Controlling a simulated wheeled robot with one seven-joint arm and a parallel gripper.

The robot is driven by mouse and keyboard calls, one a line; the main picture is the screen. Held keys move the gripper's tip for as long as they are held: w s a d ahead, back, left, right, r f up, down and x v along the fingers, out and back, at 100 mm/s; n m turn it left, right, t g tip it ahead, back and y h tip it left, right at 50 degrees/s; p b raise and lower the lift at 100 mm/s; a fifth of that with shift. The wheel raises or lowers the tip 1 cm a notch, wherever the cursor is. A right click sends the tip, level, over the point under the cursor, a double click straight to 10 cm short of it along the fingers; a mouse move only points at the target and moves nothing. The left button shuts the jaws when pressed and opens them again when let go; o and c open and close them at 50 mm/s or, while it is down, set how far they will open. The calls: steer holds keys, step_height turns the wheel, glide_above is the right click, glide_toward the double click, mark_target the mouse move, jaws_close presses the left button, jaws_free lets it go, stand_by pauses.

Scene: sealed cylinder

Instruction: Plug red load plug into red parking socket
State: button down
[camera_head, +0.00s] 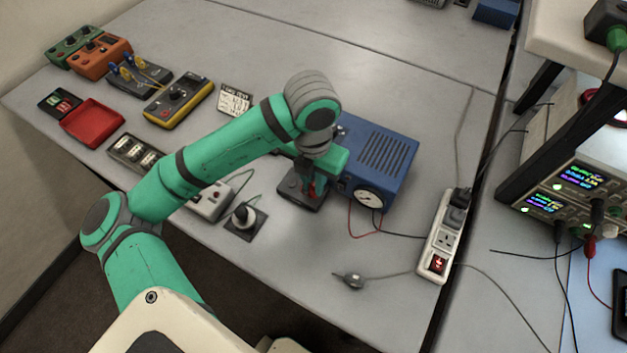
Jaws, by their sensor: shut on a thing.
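My gripper (314,180) points down beside the front left of the blue box, under the green wrist of my arm. It is shut on the red load plug (312,190), of which only a small red part shows between the fingers. The plug is over a dark square block (291,189) on the table. My gripper and wrist hide the middle of this block, so I cannot make out the red parking socket. I cannot tell whether the plug touches the block or is in it.
The blue box (385,150) with a round gauge (369,197) stands close right of my gripper. A power strip (440,238) lies at right. Thin red and black wires run from the box. The front table is mostly clear.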

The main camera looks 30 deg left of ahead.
mark_target(313, 184)
steer(key=c, duration=1.6)
jaws_free()
steer(key=shift+o, duration=0.2)
steer(key=shift+r, duration=0.1)
step_height(313, 184, up, 11)
steer(key=shift+f, duration=0.2)
